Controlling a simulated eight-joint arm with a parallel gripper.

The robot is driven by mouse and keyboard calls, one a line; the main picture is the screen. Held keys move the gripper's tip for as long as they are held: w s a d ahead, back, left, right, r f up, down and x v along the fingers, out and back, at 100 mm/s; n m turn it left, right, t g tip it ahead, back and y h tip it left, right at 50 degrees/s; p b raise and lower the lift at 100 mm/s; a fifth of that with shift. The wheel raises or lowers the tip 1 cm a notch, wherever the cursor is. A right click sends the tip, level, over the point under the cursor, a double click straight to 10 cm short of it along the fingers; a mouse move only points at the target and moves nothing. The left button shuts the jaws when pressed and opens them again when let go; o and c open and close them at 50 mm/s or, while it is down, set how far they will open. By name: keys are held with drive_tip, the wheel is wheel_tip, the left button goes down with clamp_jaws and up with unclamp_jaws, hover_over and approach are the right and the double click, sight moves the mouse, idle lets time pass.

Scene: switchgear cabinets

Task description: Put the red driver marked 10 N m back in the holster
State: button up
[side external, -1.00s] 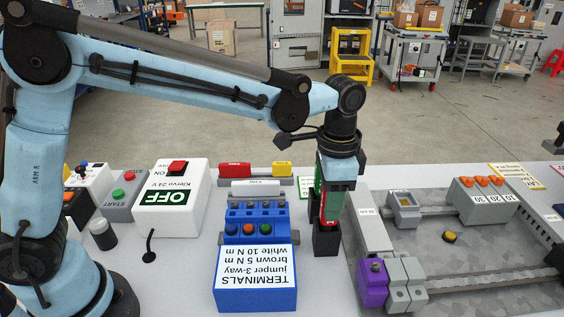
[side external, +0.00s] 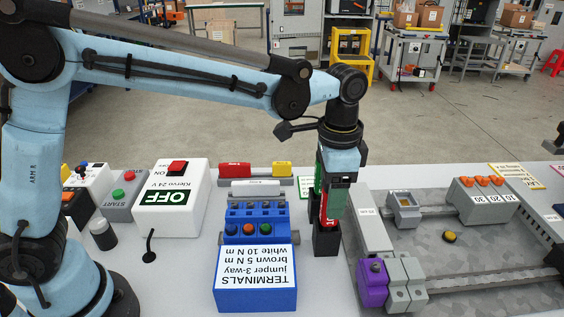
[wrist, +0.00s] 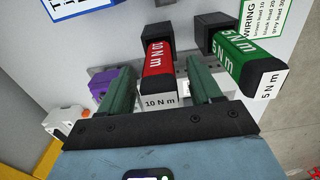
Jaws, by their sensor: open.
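The red driver (wrist: 160,62) marked 10 N m stands with its lower end inside a black holster (wrist: 157,33) in the wrist view. In the side view the red driver (side external: 324,213) shows partly, above the black holster (side external: 326,240); my fingers hide much of it. My gripper (wrist: 163,92) is open, with one green finger on each side of the red driver's labelled end and gaps visible. In the side view my gripper (side external: 330,200) points straight down over the holster. A green driver (wrist: 247,62) marked 5 N m stands in a neighbouring holster (wrist: 215,30).
A blue terminals box (side external: 256,275) stands left of the holster. A grey rail panel (side external: 460,262) with purple and grey blocks (side external: 375,285) lies to its right. A white OFF switch box (side external: 172,200) stands further left. Bare table shows in front of the holster.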

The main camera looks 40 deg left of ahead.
wheel_tip(320, 180, up, 10)
drive_tip(key=shift+r, duration=0.2)
drive_tip(key=shift+s+a+r, duration=0.1)
drive_tip(key=shift+a, duration=0.2)
drive_tip(key=s+a+f+n+t, duration=0.3)
drive_tip(key=s+a+f+n, duration=0.1)
drive_tip(key=a, duration=0.4)
drive_tip(key=s+a+f+n+t, duration=0.4)
drive_tip(key=s+a, duration=0.3)
drive_tip(key=a, duration=0.2)
drive_tip(key=shift+s+a+f+n, duration=0.2)
drive_tip(key=shift+s+f+n, duration=0.1)
drive_tip(key=shift+f+n, duration=0.25)
